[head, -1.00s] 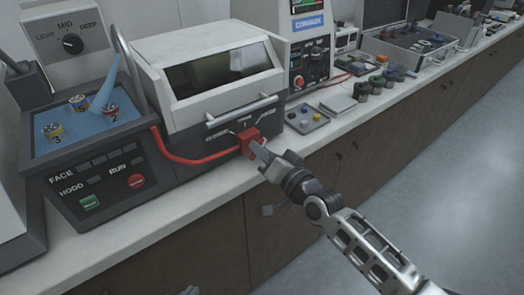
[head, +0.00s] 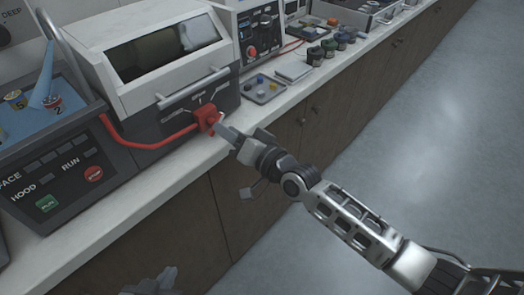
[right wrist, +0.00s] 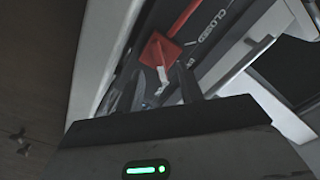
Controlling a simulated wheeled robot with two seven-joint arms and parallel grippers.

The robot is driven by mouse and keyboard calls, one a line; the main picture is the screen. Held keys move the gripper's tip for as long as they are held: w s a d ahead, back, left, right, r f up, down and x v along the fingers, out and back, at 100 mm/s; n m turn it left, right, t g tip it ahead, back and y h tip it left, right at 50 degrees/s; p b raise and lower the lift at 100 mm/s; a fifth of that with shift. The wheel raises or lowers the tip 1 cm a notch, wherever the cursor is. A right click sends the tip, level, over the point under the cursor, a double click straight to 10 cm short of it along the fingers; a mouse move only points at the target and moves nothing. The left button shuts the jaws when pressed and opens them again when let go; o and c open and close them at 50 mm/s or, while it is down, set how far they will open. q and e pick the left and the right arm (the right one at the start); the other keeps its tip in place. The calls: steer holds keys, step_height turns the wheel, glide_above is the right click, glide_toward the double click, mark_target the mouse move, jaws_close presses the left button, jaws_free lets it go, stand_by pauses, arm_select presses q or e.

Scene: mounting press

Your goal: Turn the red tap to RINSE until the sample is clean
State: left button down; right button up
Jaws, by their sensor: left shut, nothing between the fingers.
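The red tap (head: 208,119) sits on the front of the white-hooded machine (head: 160,50), at the end of a red pipe. In the right wrist view the red tap (right wrist: 160,50) is beside the word CLOSED; other marks there are unreadable. My right gripper (head: 226,132) is right at the tap. Its fingers (right wrist: 165,92) look apart, with a small pale piece between them; contact is unclear. My left gripper (head: 150,284) is shut and empty at the bottom edge, away from the tap. The sample cannot be made out behind the dark hood window (head: 165,50).
A blue basin (head: 35,118) with numbered cups stands left of the hood, above a panel with green and red buttons (head: 93,173). A bar handle (head: 193,88) crosses the hood just above the tap. A small parts tray (head: 264,90) lies to the right. The floor is clear.

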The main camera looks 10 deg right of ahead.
steer(key=v, duration=1.2)
steer(key=shift+s+d+b, duration=0.15)
steer(key=shift+s+b, duration=0.15)
steer(key=shift+s, duration=0.05)
steer(key=s+d+f+n+g+h, duration=0.2)
steer(key=s+f+h, duration=0.1)
steer(key=s+f, duration=0.3)
steer(key=s+d+f+n+g+h, duration=0.2)
steer(key=s+f+h, duration=0.2)
steer(key=s+f, duration=0.3)
step_height(320, 180, down, 3)
steer(key=shift+f+n+h, duration=0.1)
steer(key=shift+n+h, duration=0.2)
steer(key=shift+w, duration=0.1)
stand_by(3.2)
